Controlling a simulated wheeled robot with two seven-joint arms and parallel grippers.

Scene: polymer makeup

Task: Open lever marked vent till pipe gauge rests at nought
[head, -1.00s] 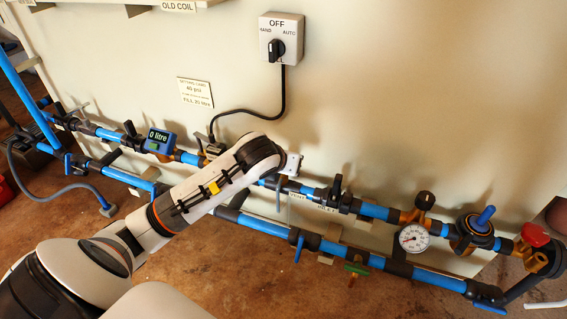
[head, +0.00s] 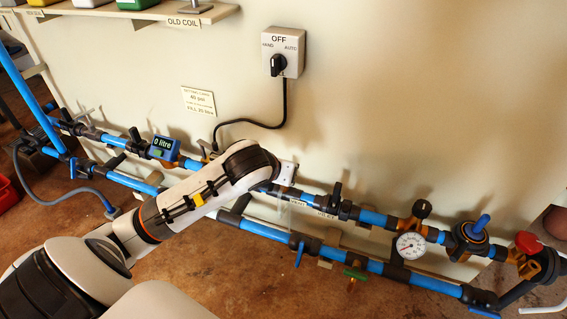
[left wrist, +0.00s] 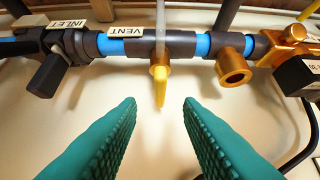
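The pipe label marked VENT (left wrist: 125,32) is on the dark fitting in the left wrist view. A yellow lever (left wrist: 159,88) hangs from this fitting. My left gripper (left wrist: 159,103) has green ridged fingers, spread apart and empty. The lever's tip lies between their tips in the picture; no contact shows. In the head view my left arm reaches to the pipe and hides the fingers. The round white pipe gauge (head: 410,246) is farther right on the upper pipe; its needle is too small to read surely. My right gripper is not in view.
An INLET label (left wrist: 68,33) and black handle (left wrist: 47,75) lie left of the vent. A brass outlet (left wrist: 235,67) is right. A switch box (head: 283,52) on the wall reads OFF. A blue meter (head: 163,148) reads 0 litre. A lower blue pipe (head: 262,228) runs below.

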